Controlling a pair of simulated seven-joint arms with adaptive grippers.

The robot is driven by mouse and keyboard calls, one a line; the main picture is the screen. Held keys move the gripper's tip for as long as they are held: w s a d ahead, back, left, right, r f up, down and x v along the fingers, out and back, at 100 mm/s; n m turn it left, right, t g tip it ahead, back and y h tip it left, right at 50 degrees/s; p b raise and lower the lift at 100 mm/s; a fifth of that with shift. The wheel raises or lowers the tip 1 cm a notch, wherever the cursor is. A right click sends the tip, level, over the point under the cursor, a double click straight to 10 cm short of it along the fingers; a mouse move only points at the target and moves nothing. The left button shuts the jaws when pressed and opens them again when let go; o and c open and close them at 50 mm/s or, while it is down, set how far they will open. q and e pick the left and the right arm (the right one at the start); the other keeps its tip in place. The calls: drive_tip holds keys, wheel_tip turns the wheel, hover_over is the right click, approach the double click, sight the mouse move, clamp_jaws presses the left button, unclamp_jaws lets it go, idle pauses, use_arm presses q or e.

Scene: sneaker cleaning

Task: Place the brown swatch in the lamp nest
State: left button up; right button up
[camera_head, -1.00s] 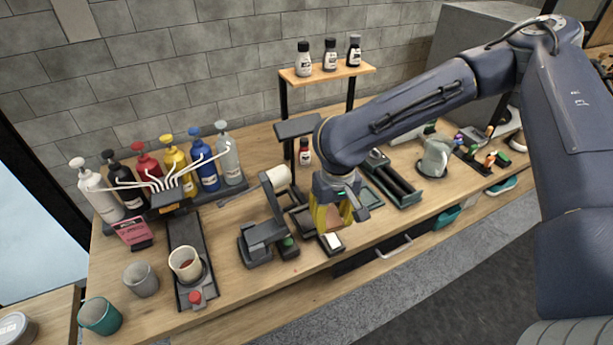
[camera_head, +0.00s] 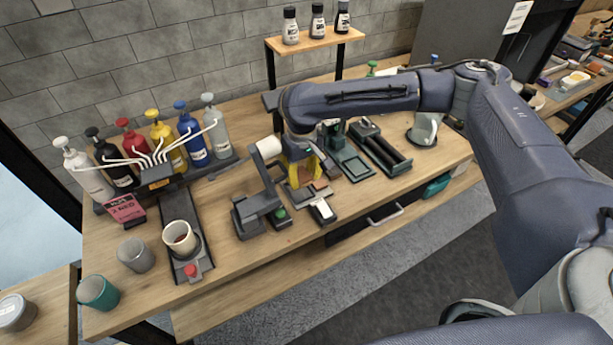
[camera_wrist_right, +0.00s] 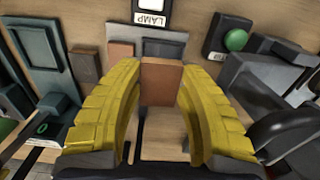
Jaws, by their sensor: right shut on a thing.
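My right gripper (camera_head: 305,176), with yellow fingers, is shut on the brown swatch, a small flat brown block (camera_wrist_right: 161,82). In the right wrist view the gripper (camera_wrist_right: 160,90) holds it between both fingertips. Just beyond it lies a grey plate (camera_wrist_right: 160,33) beside a black holder labelled LAMP (camera_wrist_right: 150,18). A reddish-tan square (camera_wrist_right: 121,49) and a grey square (camera_wrist_right: 161,48) lie by this plate. I cannot tell which recess is the lamp nest or whether the held swatch touches anything. In the head view the fingers hide most of the swatch. My left gripper is not in view.
A dark device with a green button (camera_head: 280,213) stands left of the gripper. A green-grey tray (camera_head: 356,166) and a black tray (camera_head: 380,150) lie to the right. Pump bottles (camera_head: 188,130) and cups (camera_head: 180,238) stand left. Bare wood lies along the front edge.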

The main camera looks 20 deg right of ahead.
sight(301, 193)
drive_tip(key=shift+w+a+f, duration=0.15)
drive_tip(key=shift+w+f, duration=0.1)
drive_tip(key=shift+f, duration=0.35)
drive_tip(key=shift+w+a+f, duration=0.1)
drive_tip(key=shift+w+f, duration=0.15)
drive_tip(key=shift+f, duration=0.35)
drive_tip(key=shift+f, duration=0.15)
drive_tip(key=shift+f, duration=1.3)
drive_tip(key=shift+f, duration=0.35)
drive_tip(key=shift+s+f, duration=0.1)
drive_tip(key=shift+f, duration=0.3)
